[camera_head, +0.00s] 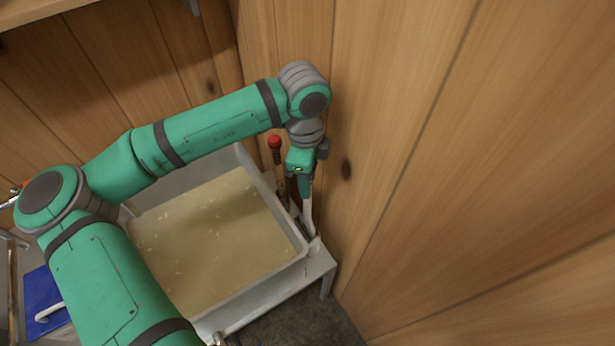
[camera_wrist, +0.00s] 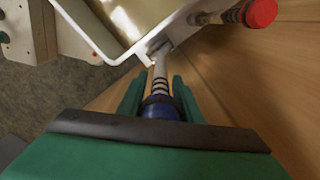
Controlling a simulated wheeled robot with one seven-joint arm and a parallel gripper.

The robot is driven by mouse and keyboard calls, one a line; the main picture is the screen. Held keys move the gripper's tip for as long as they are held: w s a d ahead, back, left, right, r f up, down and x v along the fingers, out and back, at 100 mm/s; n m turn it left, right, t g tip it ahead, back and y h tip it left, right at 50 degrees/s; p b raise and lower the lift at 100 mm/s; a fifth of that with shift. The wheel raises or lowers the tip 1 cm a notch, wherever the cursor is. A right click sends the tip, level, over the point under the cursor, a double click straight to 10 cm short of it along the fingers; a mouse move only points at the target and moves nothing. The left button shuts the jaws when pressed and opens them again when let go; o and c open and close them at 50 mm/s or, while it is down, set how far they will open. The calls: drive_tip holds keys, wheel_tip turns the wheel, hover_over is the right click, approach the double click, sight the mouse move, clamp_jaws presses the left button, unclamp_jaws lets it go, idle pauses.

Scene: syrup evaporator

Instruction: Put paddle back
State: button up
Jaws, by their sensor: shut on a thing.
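My gripper (camera_head: 304,184) is shut on the paddle (camera_head: 308,214) and points down at the pan's right corner, close to the wooden wall. In the wrist view my two green fingers (camera_wrist: 157,92) stand on either side of the paddle's blue grip (camera_wrist: 160,107), which has dark bands. Its pale grey shaft (camera_wrist: 160,66) runs away from the fingers to a light metal bracket (camera_wrist: 153,46) at the pan's corner. The paddle looks near upright. I cannot tell whether its far end sits in the bracket or only touches it.
The white-rimmed pan (camera_head: 284,219) holds tan liquid under my arm. A red-knobbed rod (camera_head: 275,142) stands just behind the paddle; its knob shows in the wrist view (camera_wrist: 262,12). The wooden wall (camera_head: 430,180) is close on the right. A blue panel (camera_head: 40,288) lies lower left.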

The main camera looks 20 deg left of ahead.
wheel_tip(320, 180, down, 7)
idle(1.3)
drive_tip(key=shift+s+f, duration=0.1)
drive_tip(key=shift+f, duration=0.05)
drive_tip(key=o, duration=1.9)
drive_tip(key=shift+w, duration=0.2)
drive_tip(key=shift+o, duration=0.2)
wheel_tip(320, 180, up, 8)
drive_tip(key=shift+s, duration=0.15)
